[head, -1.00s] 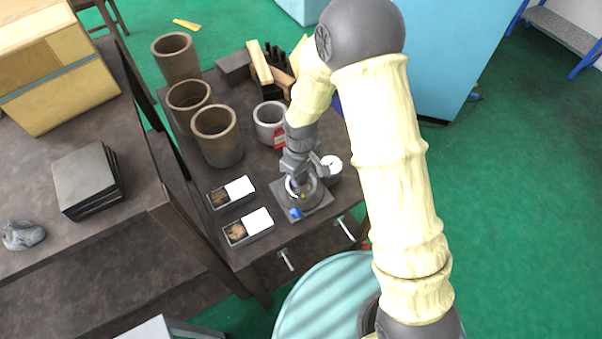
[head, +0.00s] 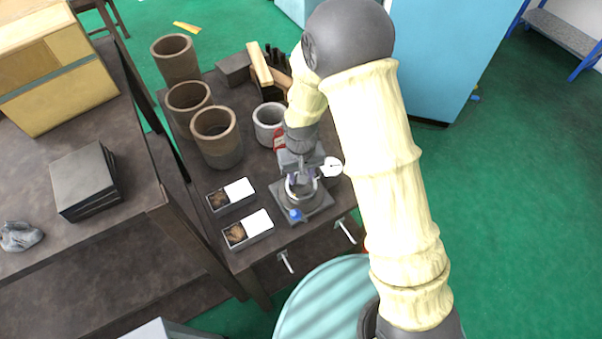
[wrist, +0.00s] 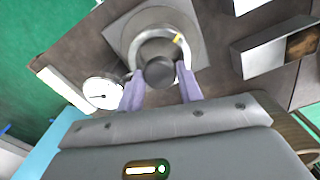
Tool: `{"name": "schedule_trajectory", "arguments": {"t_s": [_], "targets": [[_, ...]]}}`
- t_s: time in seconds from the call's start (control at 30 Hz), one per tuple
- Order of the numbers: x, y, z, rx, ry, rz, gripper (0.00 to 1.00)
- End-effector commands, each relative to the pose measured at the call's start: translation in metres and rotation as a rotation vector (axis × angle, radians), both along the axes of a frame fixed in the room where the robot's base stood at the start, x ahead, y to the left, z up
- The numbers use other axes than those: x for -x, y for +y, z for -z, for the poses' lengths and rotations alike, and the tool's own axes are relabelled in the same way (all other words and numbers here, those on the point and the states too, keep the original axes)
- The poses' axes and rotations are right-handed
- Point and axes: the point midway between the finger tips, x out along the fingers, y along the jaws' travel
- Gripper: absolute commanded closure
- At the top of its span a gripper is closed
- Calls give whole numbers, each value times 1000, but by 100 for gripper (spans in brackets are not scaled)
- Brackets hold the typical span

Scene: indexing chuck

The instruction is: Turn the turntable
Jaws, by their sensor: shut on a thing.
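The turntable (head: 301,194) is a round grey metal ring on a square plate (head: 318,207) near the table's front edge. A blue knob (head: 296,214) is at the plate's front corner. In the wrist view the turntable ring (wrist: 137,35) surrounds a dark round middle (wrist: 159,72) and carries a small yellow mark (wrist: 178,39). My gripper (wrist: 160,87) comes down over it, with one purple finger on each side. It is shut on the turntable. In the head view my gripper (head: 302,179) hides the turntable's far part.
A white round dial (head: 332,167) stands close to the right of my gripper. Two small trays (head: 236,234) (head: 217,208) lie to the left. A grey cup (head: 269,124) and several brown pots (head: 217,138) stand behind. Two handles (head: 286,262) stick out at the table's front.

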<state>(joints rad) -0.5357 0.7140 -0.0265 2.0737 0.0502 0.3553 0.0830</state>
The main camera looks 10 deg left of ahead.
Motion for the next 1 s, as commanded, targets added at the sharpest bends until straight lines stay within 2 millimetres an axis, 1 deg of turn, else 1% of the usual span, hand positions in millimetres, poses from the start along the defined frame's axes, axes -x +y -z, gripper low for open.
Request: {"name": "schedule_trajectory", "arguments": {"t_s": [0.33,0.37,0.43,0.47,0.77,0.87,1.0], "targets": [[-2,1,-2,-3,-5,2,87],[-2,1,-2,-4,-6,2,58],[-2,1,-1,-3,-5,1,45],[-1,1,-1,-3,-4,1,43],[-1,0,-1,-1,-2,1,43],[-1,1,-6,-2,-3,1,43],[-1,1,-21,-3,-5,1,43]]}}
